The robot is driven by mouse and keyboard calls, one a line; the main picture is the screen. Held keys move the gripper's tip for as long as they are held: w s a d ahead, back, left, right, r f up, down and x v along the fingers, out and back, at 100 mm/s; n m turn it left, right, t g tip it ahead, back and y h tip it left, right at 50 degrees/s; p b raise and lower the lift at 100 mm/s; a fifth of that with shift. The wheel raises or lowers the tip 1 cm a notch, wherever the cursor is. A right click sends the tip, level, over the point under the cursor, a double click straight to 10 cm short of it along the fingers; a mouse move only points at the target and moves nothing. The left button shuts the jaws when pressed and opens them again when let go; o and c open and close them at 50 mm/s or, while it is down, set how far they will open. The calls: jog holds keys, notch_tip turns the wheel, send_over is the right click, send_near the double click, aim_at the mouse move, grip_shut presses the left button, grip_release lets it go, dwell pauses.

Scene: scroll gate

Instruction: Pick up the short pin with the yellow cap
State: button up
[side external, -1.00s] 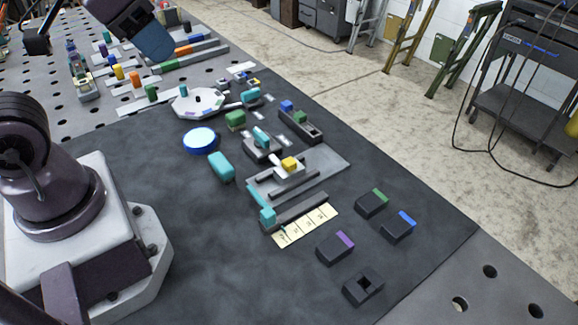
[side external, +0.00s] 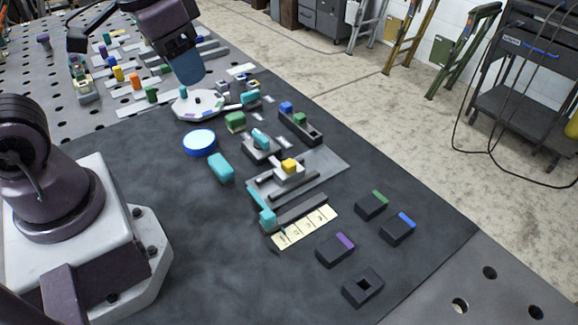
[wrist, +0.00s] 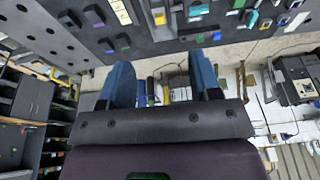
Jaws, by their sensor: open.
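A small yellow cylinder (side external: 118,73) stands in a row of coloured pieces at the back left in the side view; its height and any pin below it are too small to tell. A yellow block (side external: 289,165) sits on a pale slider of the grey gate plate. I cannot tell for certain which is the yellow cap. My gripper (side external: 190,76) hangs above and behind the pale round plate, apart from both yellow pieces. In the wrist view its two blue fingers (wrist: 163,78) are spread with nothing held between them.
The pale round plate (side external: 197,104) lies below my gripper. A blue disc (side external: 200,141), a teal block (side external: 221,167) and the grey gate plate (side external: 335,165) lie on the dark mat. Several dark blocks, one with a purple edge (side external: 336,248), are at front right.

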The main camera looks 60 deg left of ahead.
jog(key=w+f+m+g, duration=0.2)
jog(key=w+f+m, duration=0.2)
jog(key=w+f, duration=0.25)
jog(key=m+g, duration=0.1)
jog(key=m, duration=1.3)
send_near(288, 161)
notch_tip(288, 161, down, 10)
jog(key=shift+r, duration=0.1)
jog(key=c, duration=1.1)
